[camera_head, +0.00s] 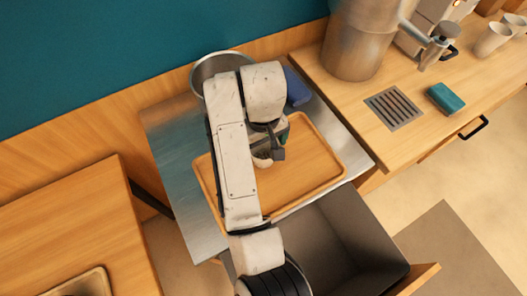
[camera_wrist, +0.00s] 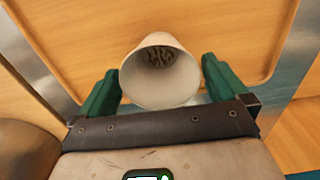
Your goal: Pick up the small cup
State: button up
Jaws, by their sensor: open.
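The small cup (camera_wrist: 152,91) is pale and off-white. In the wrist view I look into its open mouth, and dark bits show at its bottom. It stands over the wooden tray (camera_wrist: 245,30). My gripper (camera_wrist: 160,68) is open, with one green finger on each side of the cup. Small gaps show between fingers and cup, so it does not look gripped. In the head view the cup (camera_head: 263,162) is mostly hidden behind my gripper (camera_head: 270,145), above the tray (camera_head: 315,152).
A round metal bowl (camera_head: 221,60) and a blue object (camera_head: 297,88) stand behind the tray on the metal counter (camera_head: 170,135). The right counter holds a large metal container (camera_head: 355,40), a drain grate (camera_head: 393,108), a teal sponge (camera_head: 446,98) and pale cups (camera_head: 492,40). An open grey bin (camera_head: 340,235) is in front.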

aim_at(263, 152)
jog(key=shift+f, duration=1.85)
jog(key=shift+c, duration=0.5)
jog(key=c, duration=0.8)
jog(key=shift+r, duration=0.2)
jog(key=shift+r, duration=0.2)
notch_tip(263, 152, up, 2)
jog(key=shift+r+b, duration=0.1)
jog(key=shift+b, duration=0.25)
jog(key=s+d+r+p, duration=0.1)
jog(key=s+r+p, duration=0.1)
jog(key=s+r, duration=0.1)
jog(key=s+d+r+p, duration=0.2)
jog(key=s+r, duration=0.1)
jog(key=s, duration=0.2)
jog(key=s+d+r+p, duration=0.2)
jog(key=s+r+p, duration=0.1)
jog(key=s+r, duration=0.1)
jog(key=shift+s+d, duration=0.1)
jog(key=shift+s, duration=0.5)
